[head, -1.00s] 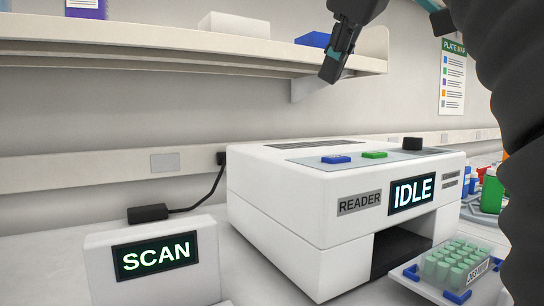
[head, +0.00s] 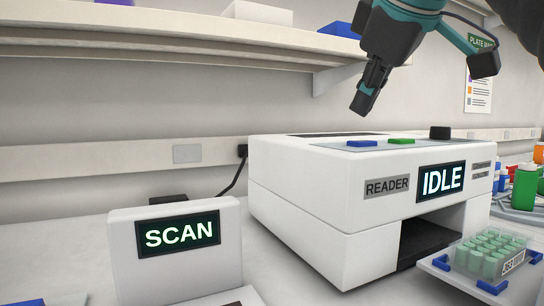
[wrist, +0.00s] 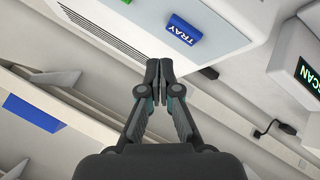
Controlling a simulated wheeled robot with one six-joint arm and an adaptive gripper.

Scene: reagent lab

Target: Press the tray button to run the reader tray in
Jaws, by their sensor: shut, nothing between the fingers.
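The white reader (head: 300,200) stands on the bench, and its screen (head: 441,181) reads IDLE. The blue tray button (head: 361,143) sits on its top panel and shows the word TRAY in the wrist view (wrist: 183,30). A green button (head: 402,141) is to its right. The reader tray (head: 440,262) sticks out at the front right with a rack of pale green tubes (head: 487,255) on it. My gripper (head: 362,106) is shut and empty, a little above the blue button in the head view and apart from it. Its closed fingertips (wrist: 158,68) lie below and left of the button in the wrist view.
A black knob (head: 440,132) stands on the reader's top, right of the green button. A SCAN unit (head: 180,240) stands at the front left. A shelf (head: 200,35) with boxes runs along the wall behind. Bottles (head: 524,186) stand at the right.

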